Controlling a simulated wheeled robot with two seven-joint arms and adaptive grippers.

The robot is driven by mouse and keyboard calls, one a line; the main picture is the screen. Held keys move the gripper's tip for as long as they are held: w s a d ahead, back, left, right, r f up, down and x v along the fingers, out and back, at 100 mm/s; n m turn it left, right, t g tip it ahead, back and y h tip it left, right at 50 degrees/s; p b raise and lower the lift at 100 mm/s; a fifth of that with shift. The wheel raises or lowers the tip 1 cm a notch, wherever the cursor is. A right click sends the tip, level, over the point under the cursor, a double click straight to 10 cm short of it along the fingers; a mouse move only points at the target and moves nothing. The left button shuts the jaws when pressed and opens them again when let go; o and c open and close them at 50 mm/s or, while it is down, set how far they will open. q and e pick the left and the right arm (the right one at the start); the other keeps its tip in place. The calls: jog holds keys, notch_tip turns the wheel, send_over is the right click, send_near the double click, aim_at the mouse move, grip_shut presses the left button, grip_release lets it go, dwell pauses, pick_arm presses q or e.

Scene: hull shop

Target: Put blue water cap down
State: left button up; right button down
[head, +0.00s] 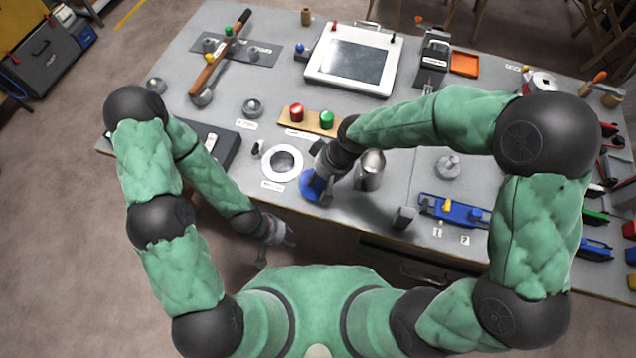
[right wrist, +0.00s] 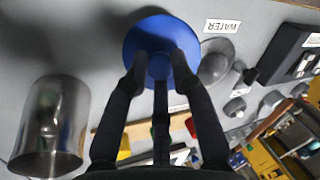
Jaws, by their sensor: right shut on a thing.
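The blue water cap (head: 312,186) is a round blue disc with a raised knob, at the table's front edge area. My right gripper (head: 324,178) is shut on its knob from above. The right wrist view shows the cap (right wrist: 150,36) between the fingertips, over the grey surface; I cannot tell whether it touches. My left gripper (head: 277,246) is open and empty, off the table's front edge.
A metal cylinder (head: 370,169) stands just right of the cap. A wooden strip with red and green knobs (head: 312,121) lies behind it. Bare table shows between the cylinder and the block.

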aim_at(319, 182)
jog(key=shift+w+a+f, duration=0.2)
jog(key=shift+w+f, duration=0.4)
jog(key=shift+f, duration=0.15)
notch_tip(319, 182, down, 3)
jog(key=shift+w+f+b, duration=0.1)
jog(key=shift+b, duration=0.8)
jog(key=shift+f, duration=0.15)
jog(key=c, duration=1)
grip_release()
jog(key=shift+s+f, duration=0.15)
jog(key=shift+s, duration=0.1)
jog(key=shift+c, duration=0.2)
jog(key=shift+w, duration=0.1)
jog(key=shift+w+r, duration=0.1)
jog(key=shift+r, duration=0.15)
jog(key=shift+r, duration=0.25)
jog(key=p+v, duration=0.3)
jog(key=v, duration=0.8)
jog(key=shift+d+r+p, duration=0.15)
jog(key=shift+r+p, duration=0.1)
jog(key=shift+p, duration=0.15)
jog(key=shift+f, duration=0.1)
